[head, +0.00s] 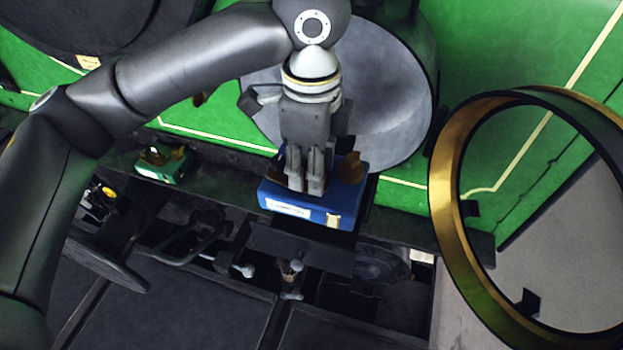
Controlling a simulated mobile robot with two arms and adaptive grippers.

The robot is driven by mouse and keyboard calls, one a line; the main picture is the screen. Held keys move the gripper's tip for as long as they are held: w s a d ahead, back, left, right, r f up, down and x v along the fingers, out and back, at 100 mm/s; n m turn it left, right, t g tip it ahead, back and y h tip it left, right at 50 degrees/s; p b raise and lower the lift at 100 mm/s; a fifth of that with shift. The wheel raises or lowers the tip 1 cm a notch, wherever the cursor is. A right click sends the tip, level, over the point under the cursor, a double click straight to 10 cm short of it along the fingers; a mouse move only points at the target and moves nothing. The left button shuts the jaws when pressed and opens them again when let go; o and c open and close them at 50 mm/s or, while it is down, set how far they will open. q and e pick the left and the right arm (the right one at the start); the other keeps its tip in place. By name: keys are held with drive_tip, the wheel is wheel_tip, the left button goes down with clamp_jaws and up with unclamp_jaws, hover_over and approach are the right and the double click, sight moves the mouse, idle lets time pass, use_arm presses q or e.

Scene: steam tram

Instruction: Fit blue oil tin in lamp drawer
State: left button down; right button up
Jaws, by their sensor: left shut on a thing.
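The blue oil tin (338,204) is a boxy blue thing with a pale label and a small brass-coloured patch on its front. Brownish parts stick up from its top. My left gripper (305,187) reaches down from above and is shut on it at the top; the fingers hide the gripped part. The tin is in front of the green wall, over or at a dark ledge; I cannot tell whether it touches the ledge. Below it are dark open recesses (395,300) with several small fittings; I cannot tell which is the lamp drawer. My right gripper is not in view.
A smaller green tin-like object (163,163) with a brownish part stands on the dark ledge at left. A large brass ring (447,205) fills the right side. A big grey round plate (385,100) is behind my gripper. Dark flat panels (170,310) lie below.

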use_arm(q)
drive_tip(key=shift+s+f, duration=0.1)
drive_tip(key=shift+f, duration=0.65)
drive_tip(key=shift+s+f+b, duration=0.2)
drive_tip(key=shift+f+b, duration=0.5)
drive_tip(key=shift+f, duration=0.15)
drive_tip(key=shift+w+f+b, duration=0.2)
drive_tip(key=shift+f+b, duration=0.65)
drive_tip(key=shift+f, duration=0.6)
drive_tip(key=shift+f+b, duration=1.4)
drive_tip(key=shift+b, duration=0.2)
drive_tip(key=shift+f+p, duration=0.3)
drive_tip(key=shift+f, duration=0.1)
drive_tip(key=shift+s+p, duration=0.1)
drive_tip(key=shift+p, duration=0.95)
drive_tip(key=shift+f, duration=0.55)
